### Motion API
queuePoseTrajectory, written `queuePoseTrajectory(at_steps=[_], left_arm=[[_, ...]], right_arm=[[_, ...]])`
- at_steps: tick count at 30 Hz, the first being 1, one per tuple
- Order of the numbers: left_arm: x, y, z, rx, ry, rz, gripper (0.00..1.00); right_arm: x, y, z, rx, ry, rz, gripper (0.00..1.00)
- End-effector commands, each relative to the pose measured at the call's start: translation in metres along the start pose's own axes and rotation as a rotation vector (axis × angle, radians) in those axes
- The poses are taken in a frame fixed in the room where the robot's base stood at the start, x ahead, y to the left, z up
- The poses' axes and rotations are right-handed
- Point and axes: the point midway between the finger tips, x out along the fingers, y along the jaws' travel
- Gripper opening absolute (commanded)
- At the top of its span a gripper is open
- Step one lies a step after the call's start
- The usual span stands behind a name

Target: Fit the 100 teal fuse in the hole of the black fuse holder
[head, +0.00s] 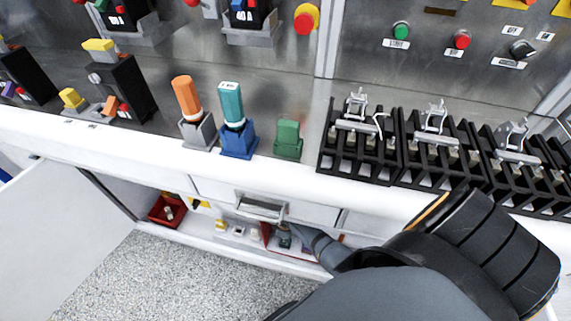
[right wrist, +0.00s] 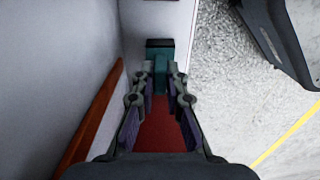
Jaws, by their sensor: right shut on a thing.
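A teal fuse (head: 231,104) with a white, lettered top stands upright in a blue block on the bench in the head view; I cannot read its label for certain. My right gripper (head: 285,238) is low in the open cabinet, below the bench edge. In the right wrist view my right gripper (right wrist: 160,88) is shut on a teal piece (right wrist: 160,72) with a black part (right wrist: 160,43) at its far end, over a red surface. I cannot tell whether this piece is a fuse or part of a holder. My left gripper is not in view.
An orange fuse (head: 187,99) stands in a grey block beside the blue block (head: 238,143). A green block (head: 288,139) is to the right, then black racks (head: 360,150) with metal clips.

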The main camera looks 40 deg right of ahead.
Motion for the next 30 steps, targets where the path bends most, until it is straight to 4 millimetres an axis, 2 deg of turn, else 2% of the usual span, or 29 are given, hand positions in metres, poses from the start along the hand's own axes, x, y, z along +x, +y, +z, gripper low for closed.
queuePoseTrajectory(at_steps=[5,6,11,20,23,26,30], left_arm=[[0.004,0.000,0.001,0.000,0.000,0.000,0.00],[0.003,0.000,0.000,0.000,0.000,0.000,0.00],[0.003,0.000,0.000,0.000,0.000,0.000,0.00],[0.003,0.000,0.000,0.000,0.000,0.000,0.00],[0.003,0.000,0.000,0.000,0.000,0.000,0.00],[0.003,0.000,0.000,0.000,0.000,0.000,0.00],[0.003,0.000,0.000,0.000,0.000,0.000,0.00]], right_arm=[[0.005,0.000,0.000,0.000,0.000,0.000,0.00],[0.004,0.000,0.000,0.000,0.000,0.000,0.16],[0.004,0.000,0.000,0.000,0.000,0.000,0.38],[0.004,0.000,0.000,0.000,0.000,0.000,0.39],[-0.003,0.001,-0.001,0.000,0.001,0.001,0.39],[-0.018,0.001,-0.001,-0.001,0.003,0.002,0.39],[-0.051,0.000,-0.001,0.000,0.003,0.002,0.39]])
